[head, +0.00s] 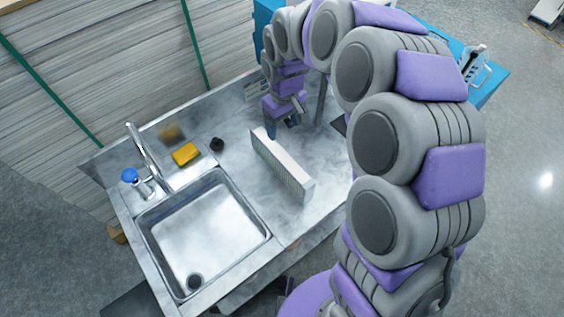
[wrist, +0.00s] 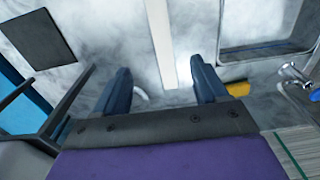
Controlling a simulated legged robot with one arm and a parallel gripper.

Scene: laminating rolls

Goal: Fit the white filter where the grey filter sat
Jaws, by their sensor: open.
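A white filter (head: 280,162), a long slab with a ribbed side, stands on edge on the grey counter. In the wrist view the filter (wrist: 164,40) shows as a narrow white strip. My gripper (head: 280,128) is open at the filter's far end, pointing down. In the wrist view its two dark blue fingers (wrist: 160,75) lie on either side of the strip's near end in the picture. I cannot tell whether they reach down beside it, and no grip shows. I cannot make out a grey filter or its seat.
A steel sink (head: 205,225) with a blue-handled tap (head: 130,175) takes the counter's left part. A yellow sponge (head: 185,153) and small black object (head: 217,144) lie behind it. A dark flat square (wrist: 42,40) and dark frame (wrist: 55,112) are at the wrist view's left.

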